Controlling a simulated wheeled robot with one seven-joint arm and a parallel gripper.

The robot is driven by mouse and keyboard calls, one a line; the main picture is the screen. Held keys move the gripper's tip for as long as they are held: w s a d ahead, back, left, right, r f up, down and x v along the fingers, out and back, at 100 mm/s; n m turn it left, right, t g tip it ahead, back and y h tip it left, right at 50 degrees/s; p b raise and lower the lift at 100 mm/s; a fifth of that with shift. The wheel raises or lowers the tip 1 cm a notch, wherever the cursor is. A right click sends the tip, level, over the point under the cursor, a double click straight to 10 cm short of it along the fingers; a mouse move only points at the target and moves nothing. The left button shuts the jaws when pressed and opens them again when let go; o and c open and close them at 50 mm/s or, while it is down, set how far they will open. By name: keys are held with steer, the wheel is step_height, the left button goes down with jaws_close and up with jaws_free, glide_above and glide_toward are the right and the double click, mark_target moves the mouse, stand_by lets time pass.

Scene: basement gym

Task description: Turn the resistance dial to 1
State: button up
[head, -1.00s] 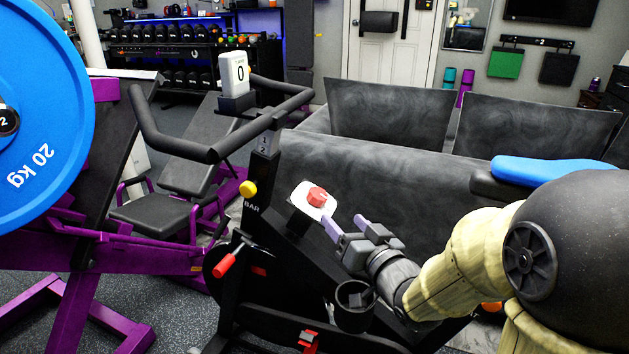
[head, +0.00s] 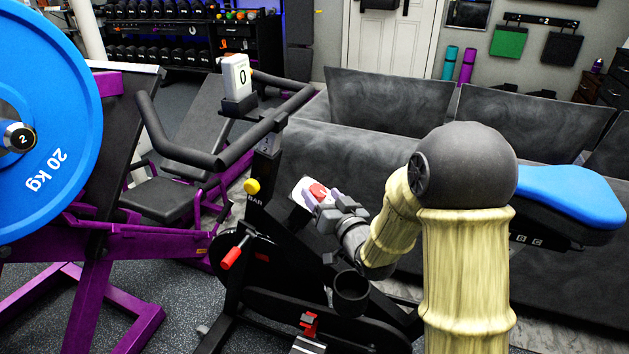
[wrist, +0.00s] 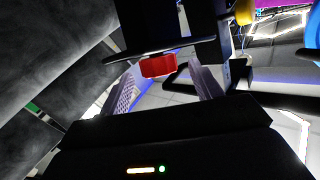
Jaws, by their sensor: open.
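In the wrist view the red dial (wrist: 158,66) lies between the two finger tips, with a gap on each side. My gripper (head: 322,198) is open, its pale purple fingers at the dial and partly covering it. The gripper also shows in the wrist view (wrist: 162,88). The display (head: 238,78) on the handlebar reads 0. The dial's markings are too small to read.
The bike's black handlebar (head: 215,155) and a yellow knob (head: 251,186) are left of the dial. A cup holder (head: 351,292) is below my wrist. A blue bike seat (head: 570,195) is at the right. A grey sofa (head: 390,165) stands behind.

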mark_target(314, 184)
steer(key=p+x, duration=0.1)
steer(key=x, duration=0.4)
steer(key=shift+w+a, duration=0.1)
steer(key=c, duration=1)
